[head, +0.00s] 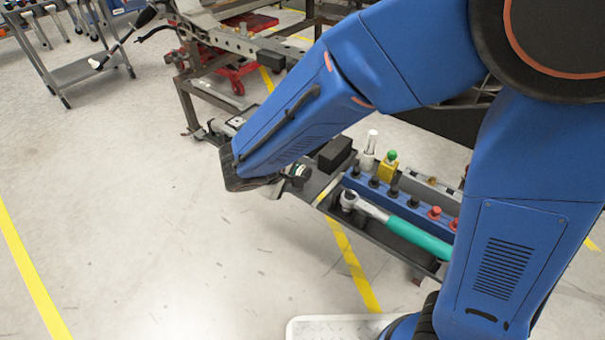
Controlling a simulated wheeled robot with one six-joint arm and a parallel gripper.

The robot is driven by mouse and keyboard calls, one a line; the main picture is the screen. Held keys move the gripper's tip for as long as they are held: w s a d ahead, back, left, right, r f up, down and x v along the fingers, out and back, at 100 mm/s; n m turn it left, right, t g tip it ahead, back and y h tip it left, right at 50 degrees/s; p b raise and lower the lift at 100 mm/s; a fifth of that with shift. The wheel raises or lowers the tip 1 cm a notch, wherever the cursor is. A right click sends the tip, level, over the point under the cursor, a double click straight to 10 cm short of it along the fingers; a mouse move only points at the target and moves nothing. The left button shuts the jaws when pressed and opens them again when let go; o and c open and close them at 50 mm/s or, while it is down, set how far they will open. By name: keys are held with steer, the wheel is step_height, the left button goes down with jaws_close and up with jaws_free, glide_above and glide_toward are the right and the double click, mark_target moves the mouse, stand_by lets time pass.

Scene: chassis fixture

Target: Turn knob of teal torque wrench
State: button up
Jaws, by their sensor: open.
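The teal torque wrench lies in a dark tray on the cart, with its teal handle (420,239) to the right and its silver ratchet head (349,200) to the left. My blue forearm reaches across from the upper right to a dark wrist end, left of and above the wrench in the picture. The fingers of my gripper cannot be made out; they seem hidden behind the wrist. A small dark round part shows just right of the wrist, and I cannot tell what it belongs to. The wrench head is clear of my arm. The far end of the handle runs behind my arm.
A blue socket rail (400,201) with black and red pieces lies behind the wrench. A yellow item with a green top (388,166), a white cylinder (369,150) and a black box (335,153) stand behind it. A metal frame stands farther back. The left floor is open.

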steer(key=v, duration=1.7)
steer(key=shift+f, duration=0.1)
steer(key=w+d+r+m+g, duration=0.1)
steer(key=w+d+m+g, duration=0.15)
steer(key=d, duration=0.95)
steer(key=s+d+m+y, duration=0.2)
steer(key=s+d+m, duration=0.2)
steer(key=d, duration=0.8)
steer(key=s+d+m+y, duration=0.3)
steer(key=s+d, duration=0.4)
steer(key=d, duration=0.5)
steer(key=shift+s+d+m+y, duration=0.2)
steer(key=shift+s+m+y, duration=0.15)
steer(key=shift+m, duration=0.1)
steer(key=shift+r, duration=0.1)
